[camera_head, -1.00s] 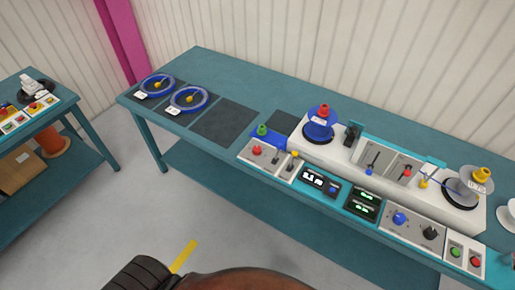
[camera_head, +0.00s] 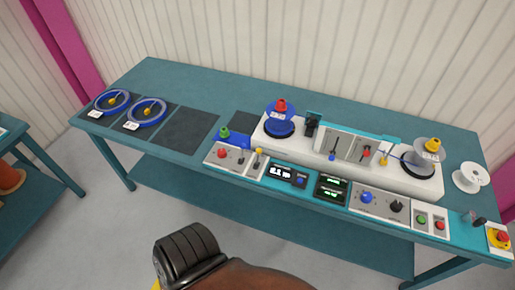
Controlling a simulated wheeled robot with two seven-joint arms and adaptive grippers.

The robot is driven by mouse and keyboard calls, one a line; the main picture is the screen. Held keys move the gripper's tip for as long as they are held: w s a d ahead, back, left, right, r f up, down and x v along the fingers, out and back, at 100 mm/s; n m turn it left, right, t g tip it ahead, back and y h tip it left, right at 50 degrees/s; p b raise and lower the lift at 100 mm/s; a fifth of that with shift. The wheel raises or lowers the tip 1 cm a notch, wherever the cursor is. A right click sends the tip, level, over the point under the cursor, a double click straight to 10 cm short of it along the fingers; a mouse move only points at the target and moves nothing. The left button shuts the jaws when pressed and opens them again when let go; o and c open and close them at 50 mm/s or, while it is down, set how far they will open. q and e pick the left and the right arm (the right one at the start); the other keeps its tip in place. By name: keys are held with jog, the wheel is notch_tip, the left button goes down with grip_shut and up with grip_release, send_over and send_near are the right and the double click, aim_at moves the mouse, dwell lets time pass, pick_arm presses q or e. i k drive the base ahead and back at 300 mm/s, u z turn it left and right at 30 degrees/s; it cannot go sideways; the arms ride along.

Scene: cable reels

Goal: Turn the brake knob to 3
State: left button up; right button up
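The control panel along the front edge of the teal bench (camera_head: 215,83) carries a plate with a blue knob (camera_head: 366,197) and a black knob (camera_head: 397,206). Their labels are too small to read, so I cannot tell which is the brake knob or what it is set to. Two dark displays with lit digits, a left display (camera_head: 281,172) and a right display (camera_head: 331,189), sit left of this plate. Neither of my grippers is in view, and nothing touches the knobs.
A white winding machine (camera_head: 340,168) holds a blue reel (camera_head: 280,124) and a grey reel (camera_head: 420,155). Green (camera_head: 421,219) and red (camera_head: 440,225) buttons lie right of the knobs. A red-and-yellow emergency button (camera_head: 503,238) is at far right. A black ribbed object (camera_head: 188,255) is in front.

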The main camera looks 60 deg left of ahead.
aim_at(221, 153)
jog(key=z, duration=0.1)
jog(key=k, duration=0.55)
jog(key=u, duration=2.4)
